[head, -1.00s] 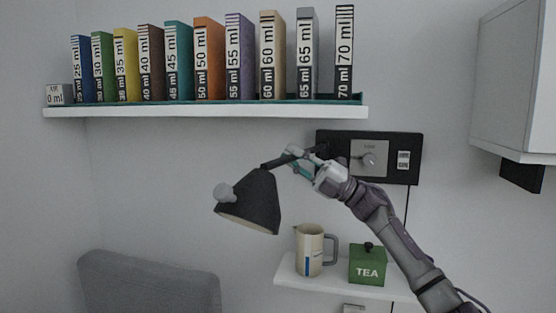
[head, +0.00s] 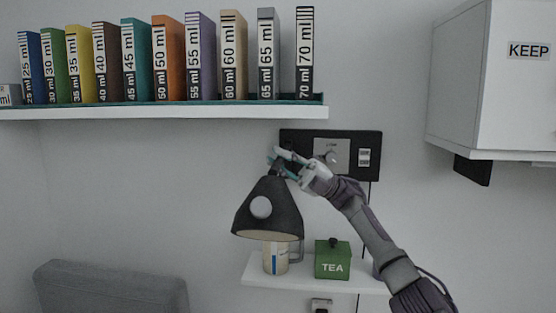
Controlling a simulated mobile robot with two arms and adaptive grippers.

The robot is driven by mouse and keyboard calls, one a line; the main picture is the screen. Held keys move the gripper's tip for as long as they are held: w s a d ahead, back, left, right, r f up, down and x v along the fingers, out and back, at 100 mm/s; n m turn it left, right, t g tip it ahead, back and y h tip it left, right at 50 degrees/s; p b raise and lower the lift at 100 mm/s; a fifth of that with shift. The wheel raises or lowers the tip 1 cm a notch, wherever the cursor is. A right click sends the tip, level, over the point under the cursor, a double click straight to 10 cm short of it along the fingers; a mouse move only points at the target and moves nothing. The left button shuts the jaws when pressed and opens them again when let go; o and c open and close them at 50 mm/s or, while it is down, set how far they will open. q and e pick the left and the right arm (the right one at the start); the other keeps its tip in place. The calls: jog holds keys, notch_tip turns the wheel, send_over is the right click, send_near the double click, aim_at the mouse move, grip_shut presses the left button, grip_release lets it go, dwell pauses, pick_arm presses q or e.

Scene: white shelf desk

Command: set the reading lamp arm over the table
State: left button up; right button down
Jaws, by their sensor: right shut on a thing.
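The reading lamp's dark shade (head: 270,205) hangs in front of the wall with its open underside facing down. A pale round knob shows on the shade's front. My right gripper (head: 279,163) is shut on the lamp arm (head: 277,171) just above the shade. Most of the lamp arm is hidden behind the gripper or seen end-on. The shade overlaps the top of the pitcher (head: 274,259) in the picture. The small white shelf table (head: 262,283) lies below the lamp. My left gripper is not in view.
A green TEA box (head: 332,262) stands on the small shelf beside the pitcher. A black wall panel (head: 366,158) is behind my right gripper. A long shelf (head: 180,111) of labelled books runs above. A white KEEP cabinet (head: 490,90) is at right, a grey chair back (head: 112,287) at lower left.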

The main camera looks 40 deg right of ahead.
jog(key=c, duration=1.4)
grip_release()
jog(key=o, duration=0.3)
jog(key=shift+s+d, duration=0.15)
jog(key=v, duration=1.2)
jog(key=shift+f, duration=0.1)
